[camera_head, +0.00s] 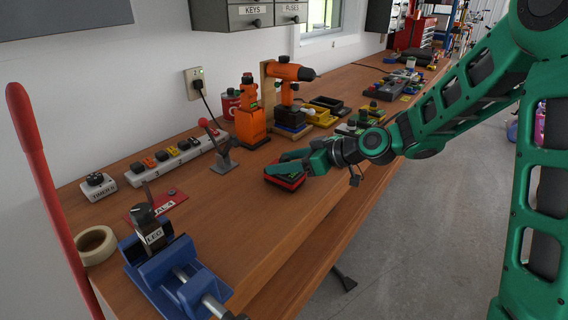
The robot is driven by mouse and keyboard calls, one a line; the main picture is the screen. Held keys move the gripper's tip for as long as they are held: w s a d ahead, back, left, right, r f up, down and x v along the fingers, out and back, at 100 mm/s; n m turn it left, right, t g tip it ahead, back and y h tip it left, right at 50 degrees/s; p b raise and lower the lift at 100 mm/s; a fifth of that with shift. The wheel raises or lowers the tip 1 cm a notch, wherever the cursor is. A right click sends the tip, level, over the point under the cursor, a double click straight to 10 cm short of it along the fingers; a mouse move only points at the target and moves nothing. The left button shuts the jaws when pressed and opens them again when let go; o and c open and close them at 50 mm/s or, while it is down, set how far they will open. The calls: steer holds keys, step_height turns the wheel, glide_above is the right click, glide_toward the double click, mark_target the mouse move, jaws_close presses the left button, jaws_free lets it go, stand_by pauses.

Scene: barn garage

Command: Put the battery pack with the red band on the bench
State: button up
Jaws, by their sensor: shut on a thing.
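My gripper (305,161) is at the end of the green arm, reaching in from the right. It is shut on the battery pack with the red band (287,181). The pack is dark with a red band around its side and is at the bench's front edge. The gripper fingers cover part of its top. I cannot tell whether the pack touches the bench top or hangs just above it. The wooden bench (231,217) runs from the lower left to the far right.
A blue vise (173,277), tape roll (95,245) and red pole (45,175) are at left. A power strip (180,157), orange tool (250,120) and orange drill (290,75) stand behind the pack. Yellow and black items lie to the right. Bare wood lies left of the pack.

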steer(key=o, duration=1.6)
steer(key=shift+f, duration=0.1)
steer(key=shift+o, duration=0.2)
steer(key=v, duration=1.2)
steer(key=shift+d, duration=0.1)
